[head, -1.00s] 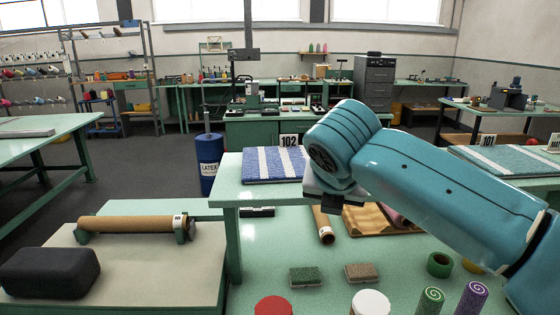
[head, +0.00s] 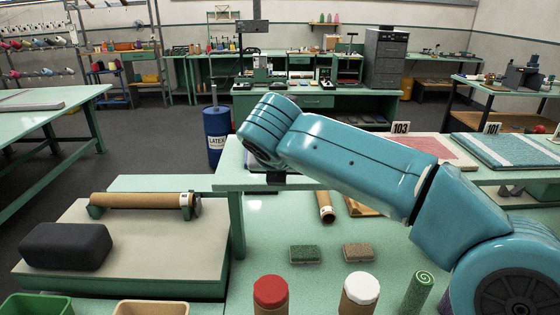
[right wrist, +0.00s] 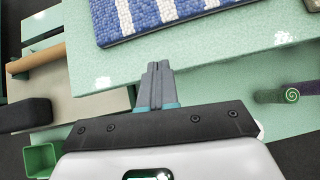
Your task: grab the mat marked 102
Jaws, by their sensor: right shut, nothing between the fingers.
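The mat with blue and white stripes (right wrist: 170,18) lies on the raised green shelf (right wrist: 215,55) in the right wrist view. In the head view my right arm hides it, and its 102 card does not show. My right gripper (right wrist: 158,66) is shut and empty, its tips pointing toward the mat's near edge, over the shelf. In the head view only a dark part of this gripper (head: 276,179) shows under the wrist. My left gripper is not in view.
A red mat by card 103 (head: 401,128) and a teal striped mat by card 101 (head: 493,128) lie to the right. Below the shelf stand a red-capped jar (head: 270,292), a white-capped jar (head: 361,289) and two brushes (head: 305,254). A cardboard roll (head: 140,200) lies left.

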